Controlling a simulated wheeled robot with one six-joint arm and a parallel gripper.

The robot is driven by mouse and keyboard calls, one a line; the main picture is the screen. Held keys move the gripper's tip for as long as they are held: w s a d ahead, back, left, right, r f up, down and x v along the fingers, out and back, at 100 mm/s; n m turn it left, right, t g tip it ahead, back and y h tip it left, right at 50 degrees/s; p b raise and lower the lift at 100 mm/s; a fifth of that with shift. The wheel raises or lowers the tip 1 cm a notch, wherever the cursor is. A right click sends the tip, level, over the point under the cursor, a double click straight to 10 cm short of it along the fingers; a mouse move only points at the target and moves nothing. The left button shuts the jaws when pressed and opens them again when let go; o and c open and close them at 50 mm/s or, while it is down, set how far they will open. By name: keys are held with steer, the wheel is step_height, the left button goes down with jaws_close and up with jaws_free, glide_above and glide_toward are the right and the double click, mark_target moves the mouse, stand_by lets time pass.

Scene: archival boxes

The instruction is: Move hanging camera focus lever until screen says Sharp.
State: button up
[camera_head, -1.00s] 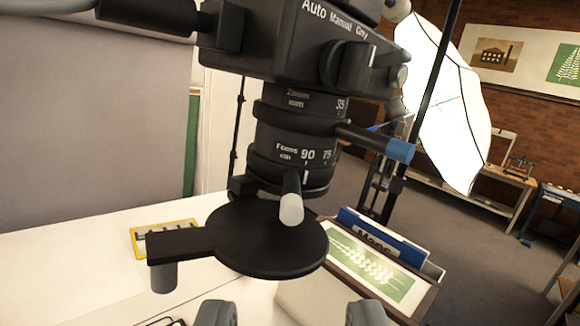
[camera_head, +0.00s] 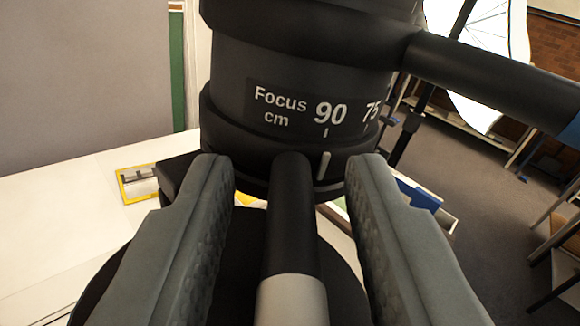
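The hanging camera's black lens (camera_head: 300,60) fills the upper middle of the view, with a focus scale reading 90 and 75 cm. A pale index mark on the lower ring sits at about the 90 tick. The focus lever (camera_head: 289,225), a black rod with a grey-white tip, sticks out from the lower ring towards me. My gripper (camera_head: 290,190) is open, with one grey finger on each side of the lever and gaps on both sides. The zoom lever (camera_head: 490,75), a black rod with a blue tip, points right above. No screen is in view.
A black round plate (camera_head: 345,290) lies below the lens, partly hidden by my fingers. A yellow-framed item (camera_head: 137,184) lies on the white table (camera_head: 60,255) at left. A white umbrella (camera_head: 490,60) stands at back right.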

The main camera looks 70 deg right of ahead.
mark_target(338, 159)
jaws_close()
steer(key=shift+s+d, duration=0.1)
steer(key=shift+s+d+n+t+y, duration=0.3)
steer(key=shift+s+n+t+y, duration=0.1)
steer(key=shift+n+t+y, duration=0.35)
steer(key=shift+s+d+n+t+y, duration=0.3)
steer(key=shift+n+t+y, duration=0.2)
steer(key=shift+t, duration=0.35)
steer(key=shift+s+d+n+t+y, duration=0.3)
steer(key=shift+n+t+y, duration=0.5)
steer(key=shift+y, duration=0.1)
steer(key=shift+s+d+n+t+y, duration=0.25)
steer(key=shift+n+t+y, duration=0.5)
steer(key=shift+y, duration=0.1)
steer(key=shift+d+y, duration=0.15)
steer(key=shift+y, duration=0.15)
